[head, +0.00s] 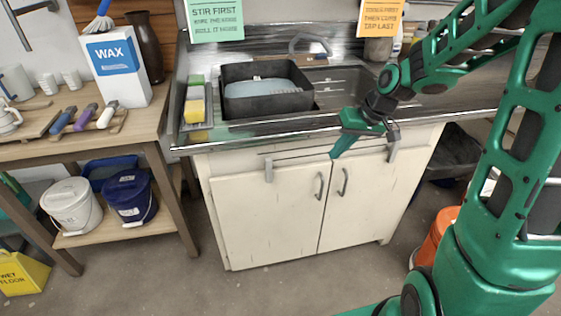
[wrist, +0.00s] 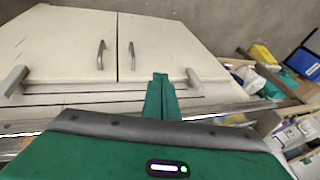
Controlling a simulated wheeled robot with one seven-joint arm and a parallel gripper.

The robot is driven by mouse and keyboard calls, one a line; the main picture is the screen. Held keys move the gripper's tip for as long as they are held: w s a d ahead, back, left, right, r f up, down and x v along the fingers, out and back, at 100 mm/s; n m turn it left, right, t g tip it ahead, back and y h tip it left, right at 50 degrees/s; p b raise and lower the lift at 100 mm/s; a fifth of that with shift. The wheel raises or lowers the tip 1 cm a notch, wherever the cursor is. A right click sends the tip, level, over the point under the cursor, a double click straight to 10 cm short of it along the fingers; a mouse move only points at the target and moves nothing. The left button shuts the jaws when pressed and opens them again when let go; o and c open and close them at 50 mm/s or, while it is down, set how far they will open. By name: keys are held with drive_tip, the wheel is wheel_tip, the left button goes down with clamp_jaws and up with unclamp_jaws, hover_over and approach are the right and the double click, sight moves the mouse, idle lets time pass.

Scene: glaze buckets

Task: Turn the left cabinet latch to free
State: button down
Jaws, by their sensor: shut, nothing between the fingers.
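The left cabinet latch (head: 268,170) is a small grey tab at the top of the left door (head: 266,215), pointing down roughly vertically. In the wrist view, which is turned over, this latch appears on the right (wrist: 198,82). The right latch (head: 393,154) is a similar grey tab, seen at the left in the wrist view (wrist: 14,80). My green gripper (head: 335,154) is shut and empty, in front of the cabinet's upper part between the two latches. It is apart from the left latch; its fingertips also show in the wrist view (wrist: 161,78).
Curved door handles (head: 320,186) stick out near the middle seam. The metal sink counter (head: 240,135) overhangs above the doors. A wooden bench (head: 150,125) with buckets stands to the left, and an orange bucket (head: 437,235) to the right. The floor in front is clear.

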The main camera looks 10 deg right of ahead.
drive_tip(key=w+a+f+n+t+y, duration=0.1)
drive_tip(key=w+a+f+y, duration=0.1)
drive_tip(key=w+a, duration=0.45)
approach(269, 171)
drive_tip(key=w+d+f, duration=0.3)
drive_tip(key=d, duration=0.1)
drive_tip(key=a, duration=0.4)
drive_tip(key=shift+a+f, duration=0.2)
drive_tip(key=shift+f, duration=0.05)
drive_tip(key=shift+w+d+r, duration=0.1)
drive_tip(key=shift+w, duration=0.05)
